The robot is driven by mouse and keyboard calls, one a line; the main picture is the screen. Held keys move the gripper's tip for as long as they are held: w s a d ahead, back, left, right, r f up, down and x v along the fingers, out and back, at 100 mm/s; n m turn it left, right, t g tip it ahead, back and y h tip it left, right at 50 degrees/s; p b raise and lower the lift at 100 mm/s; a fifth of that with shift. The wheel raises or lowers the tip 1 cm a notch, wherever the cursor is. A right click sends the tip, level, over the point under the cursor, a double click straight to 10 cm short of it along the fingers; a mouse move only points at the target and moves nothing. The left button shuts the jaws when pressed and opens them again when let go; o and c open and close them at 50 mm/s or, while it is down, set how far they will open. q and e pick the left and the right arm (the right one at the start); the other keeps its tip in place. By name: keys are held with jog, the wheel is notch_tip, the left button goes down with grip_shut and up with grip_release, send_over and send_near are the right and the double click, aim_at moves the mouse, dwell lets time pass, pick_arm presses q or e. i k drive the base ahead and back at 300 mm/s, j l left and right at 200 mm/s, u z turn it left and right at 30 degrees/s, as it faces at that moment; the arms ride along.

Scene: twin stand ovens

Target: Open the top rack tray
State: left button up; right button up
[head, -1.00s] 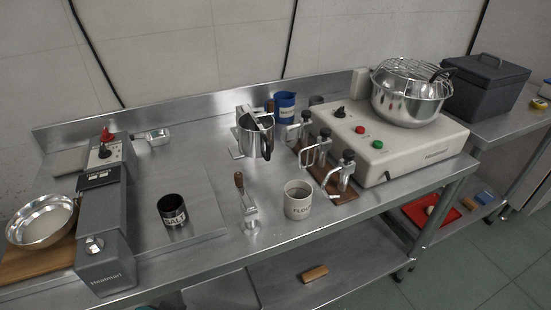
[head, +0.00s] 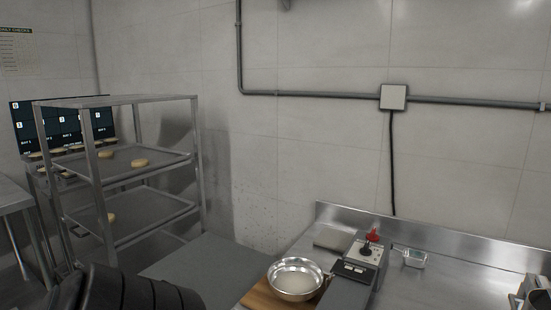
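A metal rack (head: 198,165) stands against the wall at the left of the head view. Its upper tray (head: 165,167) sits level inside the frame and bears a few round tan pieces, one near its middle (head: 140,163). A lower tray (head: 165,210) also sits in the rack, with a tan piece (head: 110,218) near its left side. A dark ribbed part, likely my own arm, shows at the bottom left, in front of the rack's foot. Neither gripper's fingers show.
A grey flat surface (head: 205,268) lies between the rack and the steel counter (head: 450,270). A metal bowl (head: 297,277) stands on a wooden board (head: 258,297) beside a grey device. A dark display panel (head: 68,122) is behind the rack. Another metal table (head: 12,195) edges in at far left.

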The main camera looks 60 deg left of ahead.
aim_at(118, 167)
jog(key=u, duration=3.35)
jog(key=i+j+u, duration=0.1)
jog(key=i, duration=0.2)
jog(key=i+j+u, duration=0.1)
jog(key=i+j, duration=0.1)
jog(key=i, duration=0.1)
